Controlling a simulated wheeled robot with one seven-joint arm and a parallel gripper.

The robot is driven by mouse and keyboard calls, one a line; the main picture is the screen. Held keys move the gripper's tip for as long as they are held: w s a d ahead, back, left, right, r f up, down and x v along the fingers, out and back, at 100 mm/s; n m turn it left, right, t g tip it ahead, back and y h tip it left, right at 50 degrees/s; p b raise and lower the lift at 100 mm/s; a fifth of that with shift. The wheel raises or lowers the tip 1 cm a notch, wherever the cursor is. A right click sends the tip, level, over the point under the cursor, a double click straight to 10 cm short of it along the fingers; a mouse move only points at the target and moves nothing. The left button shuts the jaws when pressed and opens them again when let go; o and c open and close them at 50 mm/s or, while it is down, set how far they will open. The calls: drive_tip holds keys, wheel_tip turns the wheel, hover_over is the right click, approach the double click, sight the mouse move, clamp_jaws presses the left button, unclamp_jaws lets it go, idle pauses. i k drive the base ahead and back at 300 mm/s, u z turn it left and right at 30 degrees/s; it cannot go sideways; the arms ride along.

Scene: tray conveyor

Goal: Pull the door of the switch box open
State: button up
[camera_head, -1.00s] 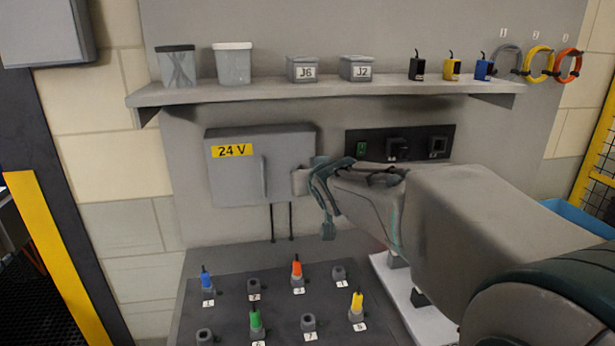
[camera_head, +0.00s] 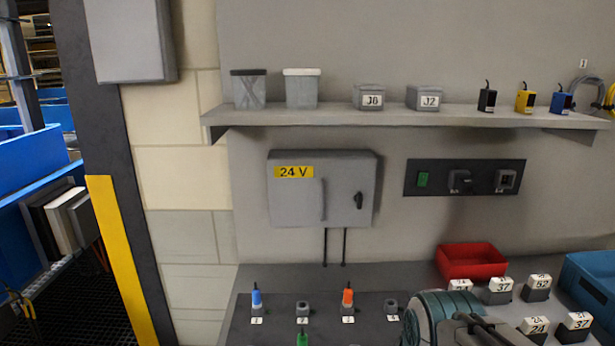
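The switch box (camera_head: 300,220) is a grey box on the wall with a yellow 24 V label (camera_head: 294,172). Its door looks shut, with no visible gap along its edges. A vertical grey handle (camera_head: 322,198) runs down the middle of the door front. A small black knob (camera_head: 358,200) sits near the right edge. Part of my arm shows at the bottom right, well below the box. My gripper is not in view, and nothing of mine touches the box.
A shelf (camera_head: 400,117) with tubs and small connectors runs above the box. A black socket panel (camera_head: 437,177) is to its right. Below are a dark board (camera_head: 265,335) with coloured plugs, a red bin (camera_head: 470,262) and numbered blocks. The space before the box is clear.

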sight(302, 192)
drive_tip(key=k, duration=1)
drive_tip(key=u, duration=1.1)
drive_tip(key=i, duration=0.65)
drive_tip(key=z, duration=1.15)
drive_tip(key=i, duration=0.5)
drive_tip(key=u, duration=0.05)
